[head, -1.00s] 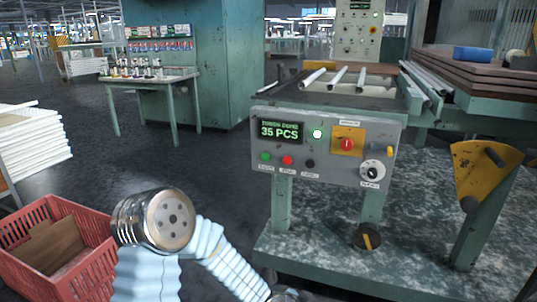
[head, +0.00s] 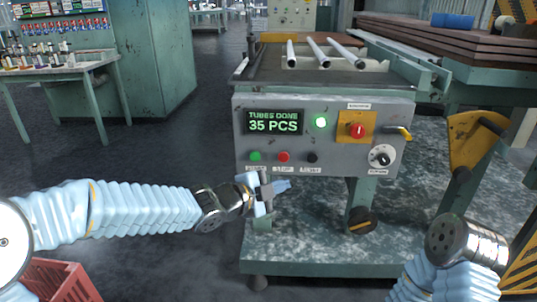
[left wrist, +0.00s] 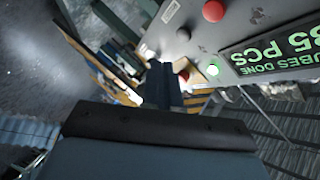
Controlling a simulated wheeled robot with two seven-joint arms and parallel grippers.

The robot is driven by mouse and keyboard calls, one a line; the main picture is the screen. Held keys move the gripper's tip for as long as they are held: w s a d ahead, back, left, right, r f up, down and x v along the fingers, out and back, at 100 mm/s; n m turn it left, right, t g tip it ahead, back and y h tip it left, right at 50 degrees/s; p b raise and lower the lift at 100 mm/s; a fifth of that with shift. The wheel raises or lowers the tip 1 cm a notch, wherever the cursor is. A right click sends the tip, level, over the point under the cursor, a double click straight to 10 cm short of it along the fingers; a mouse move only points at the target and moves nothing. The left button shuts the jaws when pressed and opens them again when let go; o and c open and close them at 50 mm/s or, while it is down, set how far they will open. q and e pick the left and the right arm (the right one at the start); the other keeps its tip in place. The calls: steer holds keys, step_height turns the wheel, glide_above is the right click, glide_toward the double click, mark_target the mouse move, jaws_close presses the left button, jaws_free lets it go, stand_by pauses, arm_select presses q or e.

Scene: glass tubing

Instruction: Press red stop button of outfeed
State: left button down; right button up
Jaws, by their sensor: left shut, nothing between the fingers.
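The red stop button (head: 284,157) is the small red one between a green and a black button, low on the grey control panel (head: 392,112). It also shows at the top of the left wrist view (left wrist: 213,11). My left gripper (head: 280,187) is shut and empty, just below the button row and apart from the button in the picture. Its dark fingers (left wrist: 165,90) show in the left wrist view. My right arm shows at the lower right of the head view, but its gripper is not seen.
Tubes (head: 318,50) lie above. A red crate (head: 58,280) stands at lower left.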

mark_target(284, 157)
arm_select(q)
steer(key=shift+w+r, duration=0.15)
steer(key=shift+w+p, duration=2.9)
steer(key=shift+w, duration=1.4)
steer(key=shift+w, duration=0.4)
